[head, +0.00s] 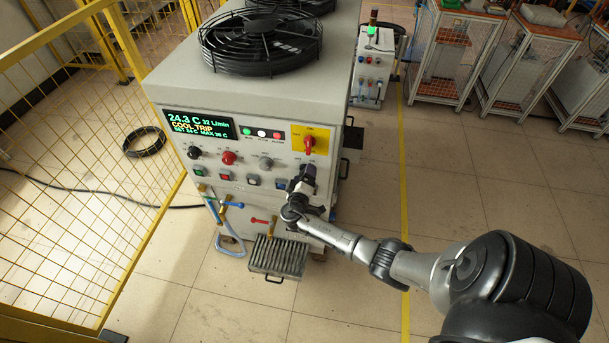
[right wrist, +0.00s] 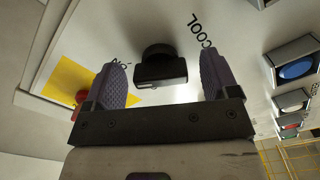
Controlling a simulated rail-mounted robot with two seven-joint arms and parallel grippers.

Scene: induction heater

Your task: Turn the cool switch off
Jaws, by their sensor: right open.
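The cool switch (right wrist: 160,66) is a black knob with a bar-shaped grip on the heater's panel, and a "COOL" label stands beside it in the right wrist view. My right gripper (right wrist: 159,72) is open, with one purple finger on each side of the knob. A gap shows between the knob and each finger, and I cannot tell how deep the fingers reach. In the head view my right gripper (head: 304,180) is at the right part of the front panel and hides the cool switch. My left gripper is not in view.
A red rotary switch (head: 308,143) on a yellow plate sits just above my gripper. A display (head: 200,124) reads "COOL TRIP". Other knobs and push buttons (head: 252,180) lie to the left. A blue button (right wrist: 296,69) is near in the wrist view. Yellow fencing (head: 80,150) stands left.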

